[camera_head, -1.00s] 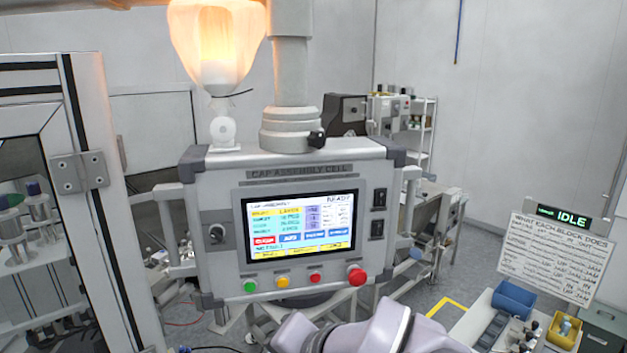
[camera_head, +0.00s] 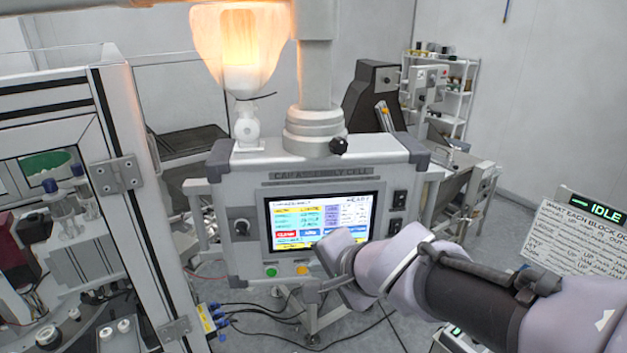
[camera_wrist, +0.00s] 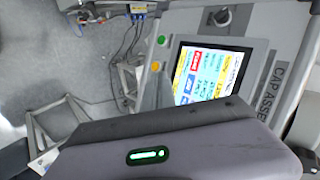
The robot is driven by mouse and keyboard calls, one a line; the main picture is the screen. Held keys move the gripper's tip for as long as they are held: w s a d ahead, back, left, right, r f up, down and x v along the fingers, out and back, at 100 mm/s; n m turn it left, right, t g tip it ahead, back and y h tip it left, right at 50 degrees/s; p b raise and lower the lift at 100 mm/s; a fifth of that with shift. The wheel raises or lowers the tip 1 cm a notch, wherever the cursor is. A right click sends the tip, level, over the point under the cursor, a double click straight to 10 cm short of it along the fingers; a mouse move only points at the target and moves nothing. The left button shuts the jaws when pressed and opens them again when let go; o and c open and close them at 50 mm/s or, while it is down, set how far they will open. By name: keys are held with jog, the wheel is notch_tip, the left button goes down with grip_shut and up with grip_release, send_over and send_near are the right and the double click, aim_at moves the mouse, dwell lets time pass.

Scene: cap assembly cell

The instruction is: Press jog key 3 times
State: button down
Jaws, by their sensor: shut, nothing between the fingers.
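The control panel (camera_head: 250,200), labelled CAP ASSEMBLY CELL, hangs upright from a column. Its lit touchscreen (camera_head: 318,204) has a bottom row with a red key (camera_head: 287,236) and blue keys; their lettering is too small to pick out a jog key for sure. My gripper (camera_head: 332,250) is in front of the screen's lower right part and hides some keys.
Below the screen are a green button (camera_head: 271,270) and a yellow button (camera_head: 302,269); my arm hides the red ones. A knob (camera_head: 241,227) sits left, black switches (camera_head: 399,199) right. A glass-doored machine (camera_head: 118,174) stands left. Cables (camera_head: 260,316) lie on the floor below.

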jog(key=w, duration=0.6)
jog(key=shift+w+a, duration=0.4)
jog(key=shift+w, duration=0.1)
dwell(1.6)
jog(key=shift+w, duration=0.3)
jog(key=shift+w+a, duration=0.1)
jog(key=shift+w, duration=0.15)
dwell(0.6)
jog(key=shift+s, duration=0.75)
jog(key=shift+s+d+b, duration=0.2)
jog(key=shift+s+b, duration=0.1)
jog(key=shift+s, duration=0.95)
jog(key=shift+s+d+b, duration=0.2)
jog(key=shift+s+b, duration=0.05)
jog(key=shift+s, duration=0.95)
dwell(1.0)
